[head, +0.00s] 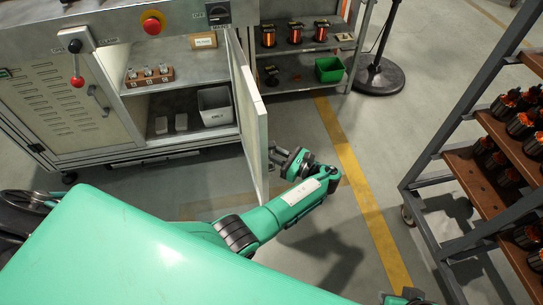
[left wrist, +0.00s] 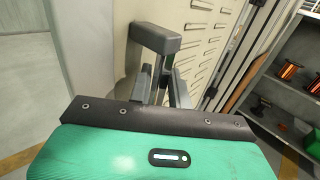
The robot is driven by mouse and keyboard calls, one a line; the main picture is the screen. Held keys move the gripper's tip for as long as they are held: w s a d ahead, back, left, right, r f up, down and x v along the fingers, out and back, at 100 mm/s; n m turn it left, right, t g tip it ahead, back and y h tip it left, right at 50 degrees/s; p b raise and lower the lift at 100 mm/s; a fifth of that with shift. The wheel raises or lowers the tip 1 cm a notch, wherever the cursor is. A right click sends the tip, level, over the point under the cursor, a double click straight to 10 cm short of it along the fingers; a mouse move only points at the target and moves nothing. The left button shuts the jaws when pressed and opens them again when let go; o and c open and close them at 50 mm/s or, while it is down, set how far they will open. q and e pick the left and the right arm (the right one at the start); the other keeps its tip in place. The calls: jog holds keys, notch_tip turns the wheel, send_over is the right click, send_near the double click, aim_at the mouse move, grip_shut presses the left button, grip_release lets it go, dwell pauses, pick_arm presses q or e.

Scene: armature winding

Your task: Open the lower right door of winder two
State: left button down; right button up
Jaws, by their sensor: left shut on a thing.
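The lower right door (head: 250,115) of the winder (head: 110,25) stands swung wide open, seen nearly edge-on in the head view. Its louvred outer face (left wrist: 200,45) fills the middle of the left wrist view. My left gripper (head: 275,157) is at the outer side of the door, low down. In the left wrist view its fingers (left wrist: 163,85) are shut on the grey door handle (left wrist: 155,38). The gripper partly hides the handle's lower end.
Inside the cabinet are a brown block (head: 149,80) with small parts, a white bin (head: 215,105) and pale blocks. A shelf with spools (head: 310,45) and a round black stand base (head: 380,78) are behind. A rack (head: 440,160) stands right; floor between is clear.

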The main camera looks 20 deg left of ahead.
pick_arm(q)
jog(key=shift+w+r, duration=0.15)
jog(key=shift+w, duration=0.05)
jog(key=c, duration=1.3)
grip_release()
jog(key=shift+a, duration=0.1)
